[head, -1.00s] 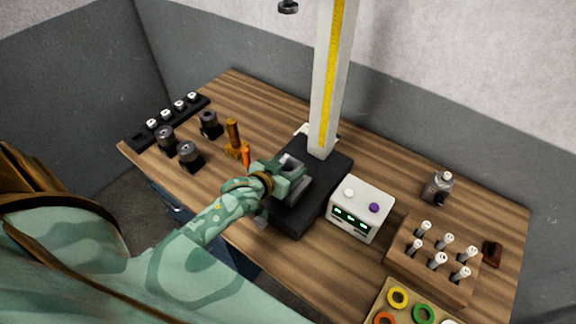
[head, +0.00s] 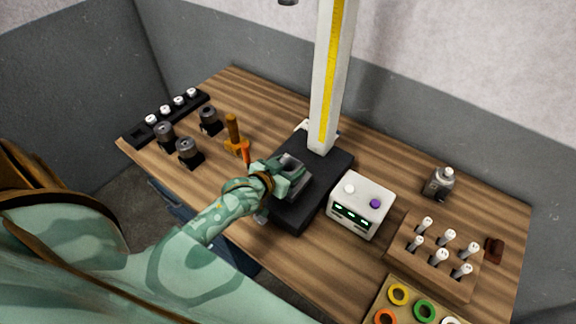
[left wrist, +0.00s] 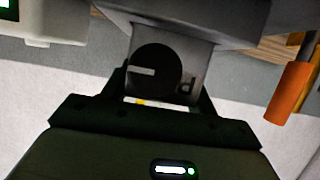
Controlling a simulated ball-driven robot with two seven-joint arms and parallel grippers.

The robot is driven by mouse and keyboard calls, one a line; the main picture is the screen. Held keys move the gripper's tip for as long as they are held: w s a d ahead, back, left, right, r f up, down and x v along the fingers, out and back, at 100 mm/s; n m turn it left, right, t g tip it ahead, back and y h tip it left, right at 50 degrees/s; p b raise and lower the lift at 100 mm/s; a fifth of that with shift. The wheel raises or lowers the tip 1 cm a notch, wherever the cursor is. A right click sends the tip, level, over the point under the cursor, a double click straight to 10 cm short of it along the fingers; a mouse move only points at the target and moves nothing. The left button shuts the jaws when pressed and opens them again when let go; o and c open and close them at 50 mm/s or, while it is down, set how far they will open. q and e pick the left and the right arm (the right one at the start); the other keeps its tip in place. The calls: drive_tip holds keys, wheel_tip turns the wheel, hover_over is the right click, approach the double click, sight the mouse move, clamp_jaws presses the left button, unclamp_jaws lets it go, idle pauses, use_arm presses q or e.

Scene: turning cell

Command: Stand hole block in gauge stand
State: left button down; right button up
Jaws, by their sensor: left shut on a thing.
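The hole block (left wrist: 190,72) shows in the left wrist view as a grey block with a dark round hole and a letter on its face. My left gripper (head: 290,176) is shut on it; its dark fingers (left wrist: 162,103) lie on both sides of the block. In the head view the gripper hides most of the block. The gripper is over the black base (head: 325,172) of the gauge stand, whose tall white column (head: 331,80) bears a yellow scale. A grey part (left wrist: 215,12) lies right by the block; I cannot tell whether they touch. My right gripper is out of view.
A white box with green displays (head: 359,207) stands right of the base. An orange-handled tool (head: 246,153) and a brown-handled tool (head: 232,130) stand to the left. Further right are a wooden pin rack (head: 400,262) and a tray of coloured rings (head: 378,300).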

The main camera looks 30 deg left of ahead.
use_arm(q)
drive_tip(key=shift+w+r, duration=0.1)
drive_tip(key=shift+r, duration=0.1)
drive_tip(key=c, duration=0.6)
unclamp_jaws()
drive_tip(key=shift+o, duration=1.2)
drive_tip(key=shift+s+f, duration=0.25)
drive_tip(key=shift+f, duration=0.05)
drive_tip(key=p+v, duration=0.1)
drive_tip(key=v, duration=1.5)
drive_tip(key=shift+r, duration=0.2)
drive_tip(key=shift+s, duration=0.1)
